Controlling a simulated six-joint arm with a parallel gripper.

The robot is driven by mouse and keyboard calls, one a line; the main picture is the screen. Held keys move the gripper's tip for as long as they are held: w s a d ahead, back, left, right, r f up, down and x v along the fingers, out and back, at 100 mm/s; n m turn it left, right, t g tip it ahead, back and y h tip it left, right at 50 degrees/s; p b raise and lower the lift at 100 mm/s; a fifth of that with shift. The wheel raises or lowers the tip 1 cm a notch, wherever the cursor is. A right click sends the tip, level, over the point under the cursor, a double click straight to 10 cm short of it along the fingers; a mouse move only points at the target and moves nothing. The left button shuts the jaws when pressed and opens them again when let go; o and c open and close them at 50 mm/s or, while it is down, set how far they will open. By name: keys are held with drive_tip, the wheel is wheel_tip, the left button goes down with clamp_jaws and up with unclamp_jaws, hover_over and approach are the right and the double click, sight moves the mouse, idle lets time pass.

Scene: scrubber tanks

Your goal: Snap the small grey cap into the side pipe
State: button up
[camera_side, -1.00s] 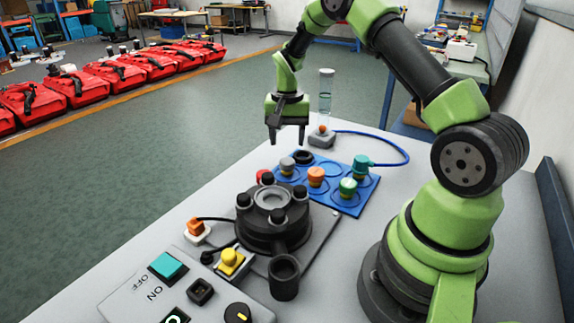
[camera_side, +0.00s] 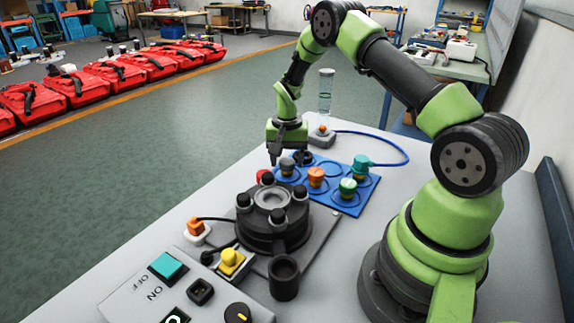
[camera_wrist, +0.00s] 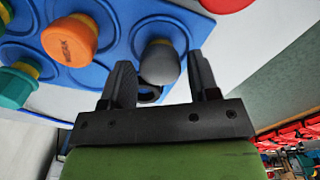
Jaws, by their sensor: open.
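The small grey cap (camera_side: 287,166) stands in the blue tray (camera_side: 349,205), at its left end. In the wrist view the grey cap (camera_wrist: 159,65) shows between the two fingers. My gripper (camera_side: 288,160) is open over the cap, one finger on each side of it. I cannot tell whether a finger touches it. The side pipe (camera_side: 284,277) is a short dark tube with an open top, at the near side of the black round housing (camera_side: 272,222).
Orange (camera_side: 316,178), green (camera_side: 347,188) and teal (camera_side: 361,165) caps stand in the tray. A red cap (camera_side: 265,177) lies left of it. A clear tube (camera_side: 325,92) stands behind. A control panel (camera_side: 187,290) is at the front.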

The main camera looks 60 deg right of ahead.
sight(287, 161)
drive_tip(key=c, duration=0.8)
drive_tip(key=shift+r, duration=2.5)
